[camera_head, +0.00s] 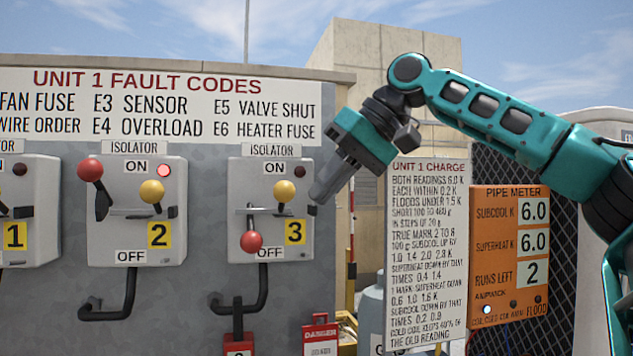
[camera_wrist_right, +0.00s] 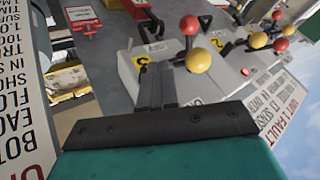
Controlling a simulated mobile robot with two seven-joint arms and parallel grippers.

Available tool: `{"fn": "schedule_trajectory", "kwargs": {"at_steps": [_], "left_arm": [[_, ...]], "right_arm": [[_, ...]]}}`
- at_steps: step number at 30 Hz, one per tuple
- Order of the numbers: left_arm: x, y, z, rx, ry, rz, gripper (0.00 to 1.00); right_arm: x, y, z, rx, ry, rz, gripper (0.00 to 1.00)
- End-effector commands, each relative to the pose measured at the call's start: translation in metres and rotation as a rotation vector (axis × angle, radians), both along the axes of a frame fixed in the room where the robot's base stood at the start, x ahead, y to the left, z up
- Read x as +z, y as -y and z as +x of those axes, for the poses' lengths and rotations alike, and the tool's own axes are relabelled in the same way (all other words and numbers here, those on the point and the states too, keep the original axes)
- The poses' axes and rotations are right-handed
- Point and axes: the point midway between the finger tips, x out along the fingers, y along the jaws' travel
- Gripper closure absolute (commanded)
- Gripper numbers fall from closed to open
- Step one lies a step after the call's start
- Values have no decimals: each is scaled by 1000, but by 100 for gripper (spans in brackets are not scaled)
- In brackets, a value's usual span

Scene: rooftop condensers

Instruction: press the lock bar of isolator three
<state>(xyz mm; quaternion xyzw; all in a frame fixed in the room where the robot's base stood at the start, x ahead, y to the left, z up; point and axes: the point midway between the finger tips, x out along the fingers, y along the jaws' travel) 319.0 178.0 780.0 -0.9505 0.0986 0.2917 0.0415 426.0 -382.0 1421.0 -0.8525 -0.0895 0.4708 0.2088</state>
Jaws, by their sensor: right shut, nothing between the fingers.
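Isolator three (camera_head: 240,178) is a pale grey box with a yellow "3" label. Its red-knobbed lever (camera_head: 252,242) points down, near OFF. A yellow knob (camera_head: 284,191) stands on a short dark stem by a horizontal bar (camera_head: 246,210). A small black stub (camera_head: 311,210) sits on the box's right side; which part is the lock bar is not marked. My right gripper (camera_head: 318,196) is shut and empty, its tips close to the box's upper right edge; contact cannot be told. In the wrist view its fingers (camera_wrist_right: 157,82) point at the box, beside the yellow knob (camera_wrist_right: 198,60). My left gripper is not in view.
Isolator two (camera_head: 110,235), left of three, has its red lever up and its lamp lit; three's lamp (camera_head: 300,171) is dark. A charge sign (camera_head: 427,260) and an orange pipe meter (camera_head: 508,292) stand to the right.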

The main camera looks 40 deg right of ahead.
Motion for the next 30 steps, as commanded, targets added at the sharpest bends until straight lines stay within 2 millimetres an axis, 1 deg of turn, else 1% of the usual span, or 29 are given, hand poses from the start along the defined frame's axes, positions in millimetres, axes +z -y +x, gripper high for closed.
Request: {"fn": "schedule_trajectory", "kwargs": {"at_steps": [2, 6, 9, 12, 15, 20, 30], "left_arm": [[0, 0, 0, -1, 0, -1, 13], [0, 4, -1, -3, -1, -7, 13], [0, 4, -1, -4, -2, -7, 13], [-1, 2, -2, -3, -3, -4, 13], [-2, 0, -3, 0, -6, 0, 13], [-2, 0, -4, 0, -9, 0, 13], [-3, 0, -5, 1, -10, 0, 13]], "right_arm": [[-2, 7, -4, -2, 1, 3, 100], [26, 19, -23, -6, 6, 0, 100], [43, 27, -35, -5, 5, 0, 100], [57, 34, -45, -5, 3, 0, 100], [66, 38, -52, -5, 1, 0, 100], [74, 41, -57, -4, 0, 1, 100], [74, 42, -58, -2, 0, 0, 100]]}}
